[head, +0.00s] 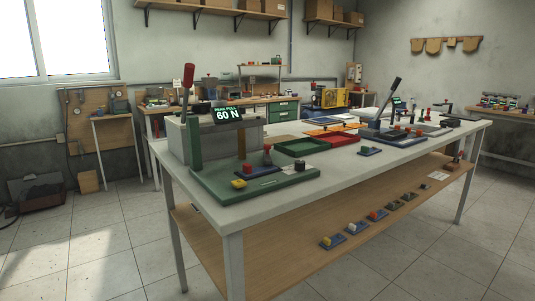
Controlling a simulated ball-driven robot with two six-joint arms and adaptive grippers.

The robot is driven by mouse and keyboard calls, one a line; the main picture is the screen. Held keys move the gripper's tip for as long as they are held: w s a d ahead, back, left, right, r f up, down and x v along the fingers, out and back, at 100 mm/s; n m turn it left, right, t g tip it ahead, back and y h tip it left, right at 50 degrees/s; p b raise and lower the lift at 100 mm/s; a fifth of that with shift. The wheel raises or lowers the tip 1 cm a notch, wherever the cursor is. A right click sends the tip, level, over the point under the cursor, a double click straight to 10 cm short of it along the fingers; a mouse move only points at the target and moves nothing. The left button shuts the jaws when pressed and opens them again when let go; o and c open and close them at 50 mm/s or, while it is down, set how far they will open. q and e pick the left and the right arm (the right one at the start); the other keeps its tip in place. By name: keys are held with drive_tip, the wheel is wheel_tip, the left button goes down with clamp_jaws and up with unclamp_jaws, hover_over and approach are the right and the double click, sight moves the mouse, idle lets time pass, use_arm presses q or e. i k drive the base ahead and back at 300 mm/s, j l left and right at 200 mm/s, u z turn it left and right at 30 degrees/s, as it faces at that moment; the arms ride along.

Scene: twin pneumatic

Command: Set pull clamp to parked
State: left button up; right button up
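On the near left of the workbench stands a green-based fixture (255,187) with a display (228,115) reading "PEAK PULL 60 N". An upright lever with a red handle (188,76) rises at its left. A yellow piece (239,184), a red-topped knob (267,148) and a dark knob (300,164) sit on the green base. Which part is the pull clamp, and its present setting, I cannot tell at this distance. Neither of my grippers shows in the head view.
The workbench (340,180) also holds a green tray (299,147), a red tray (337,141) and a blue fixture with a tilted dark lever (389,100). A lower wooden shelf (325,215) carries several small coloured parts. The tiled floor in front is clear.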

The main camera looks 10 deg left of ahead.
sight(266, 147)
drive_tip(key=i+l, duration=0.35)
drive_tip(key=l, duration=0.15)
drive_tip(key=i+l, duration=0.35)
drive_tip(key=l, duration=0.15)
